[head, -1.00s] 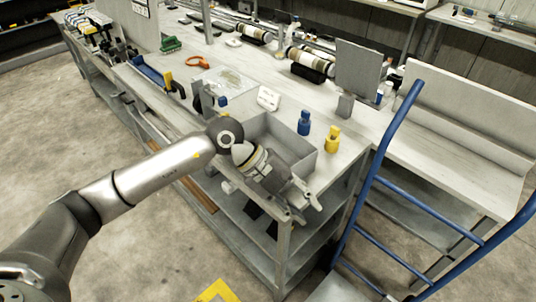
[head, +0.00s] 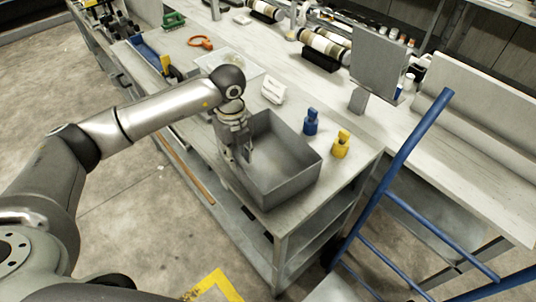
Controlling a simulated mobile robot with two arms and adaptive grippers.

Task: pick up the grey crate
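The grey crate (head: 293,185) is an open box standing upright on the near end of the workbench, and its inside looks empty. My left gripper (head: 238,153) points down at the crate's left wall, with its fingers close to the rim. The gripper's own body hides part of that wall. I cannot tell whether the fingers straddle the wall or touch it, or whether they are closed. My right gripper is not in view.
A blue bottle (head: 311,122) and a yellow bottle (head: 341,145) stand right of the crate. A white block (head: 273,90) and a clear tray (head: 228,64) lie behind it. A blue hand truck (head: 408,150) stands at the right, close to the bench end.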

